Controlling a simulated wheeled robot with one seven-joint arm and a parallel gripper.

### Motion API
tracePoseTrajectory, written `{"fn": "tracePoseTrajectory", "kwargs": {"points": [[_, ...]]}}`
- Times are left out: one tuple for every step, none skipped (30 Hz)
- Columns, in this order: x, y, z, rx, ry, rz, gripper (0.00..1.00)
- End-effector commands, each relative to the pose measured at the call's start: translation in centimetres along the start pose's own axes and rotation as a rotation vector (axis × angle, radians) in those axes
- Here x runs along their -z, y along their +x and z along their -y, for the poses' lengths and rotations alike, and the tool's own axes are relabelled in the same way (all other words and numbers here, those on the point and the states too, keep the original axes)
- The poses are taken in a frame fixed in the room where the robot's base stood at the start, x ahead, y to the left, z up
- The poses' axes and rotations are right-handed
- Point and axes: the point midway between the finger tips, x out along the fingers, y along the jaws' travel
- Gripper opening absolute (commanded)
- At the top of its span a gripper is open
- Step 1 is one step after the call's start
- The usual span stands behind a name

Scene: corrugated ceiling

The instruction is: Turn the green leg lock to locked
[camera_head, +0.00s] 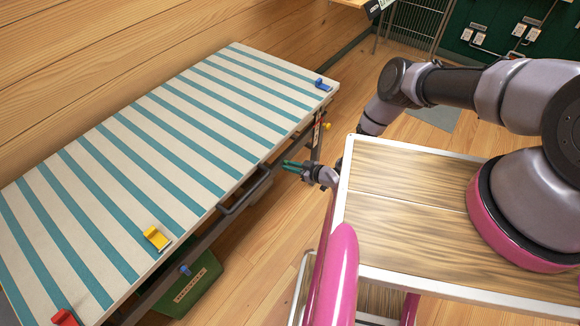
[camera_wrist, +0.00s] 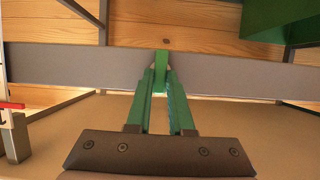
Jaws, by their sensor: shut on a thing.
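The green leg lock (camera_wrist: 162,62) shows in the wrist view as a small green tab, upright in the picture, against a grey bar (camera_wrist: 80,65). My gripper (camera_wrist: 162,78) has two green fingers closed on the lower part of this tab from both sides. In the head view my gripper (camera_head: 288,165) reaches in at the near long side of the striped table (camera_head: 130,150), below its top. The lock itself is hidden or too small to make out there. I cannot tell from its angle whether it stands at locked.
A blue knob (camera_head: 185,270) and a yellow knob (camera_head: 327,126) sit under the table edge. A dark handle bar (camera_head: 245,192) juts from that edge near my gripper. A green bin (camera_head: 192,290) stands beneath. Blue (camera_head: 323,84), yellow (camera_head: 155,238) and red (camera_head: 65,318) pieces sit on the tabletop.

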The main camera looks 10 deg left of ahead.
Motion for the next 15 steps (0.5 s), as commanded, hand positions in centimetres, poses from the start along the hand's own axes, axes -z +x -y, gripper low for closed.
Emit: {"fn": "tracePoseTrajectory", "kwargs": {"points": [[-0.13, -0.09, -0.04, 0.000, 0.004, 0.002, 0.00], [-0.13, -0.09, -0.04, 0.001, 0.005, 0.002, 0.00], [-0.13, -0.09, -0.03, 0.001, 0.005, 0.002, 0.00], [-0.13, -0.09, -0.03, 0.001, 0.005, 0.002, 0.00], [-0.13, -0.09, -0.03, 0.001, 0.005, 0.002, 0.00], [-0.14, -0.09, -0.03, 0.001, 0.005, 0.002, 0.00], [-0.14, -0.09, -0.03, 0.001, 0.005, 0.003, 0.00], [-0.14, -0.09, -0.02, 0.001, 0.005, 0.003, 0.00], [-0.15, -0.09, -0.03, 0.001, 0.005, 0.003, 0.00], [-0.15, -0.09, -0.03, 0.001, 0.005, 0.003, 0.00], [-0.15, -0.09, -0.03, 0.001, 0.005, 0.003, 0.00], [-0.16, -0.10, -0.03, 0.001, 0.005, 0.003, 0.35], [-0.15, -0.09, -0.03, 0.001, 0.004, 0.003, 0.47], [-0.14, -0.09, -0.03, 0.001, 0.004, 0.003, 0.50], [-0.12, -0.08, -0.03, 0.001, 0.004, 0.002, 0.50]]}}
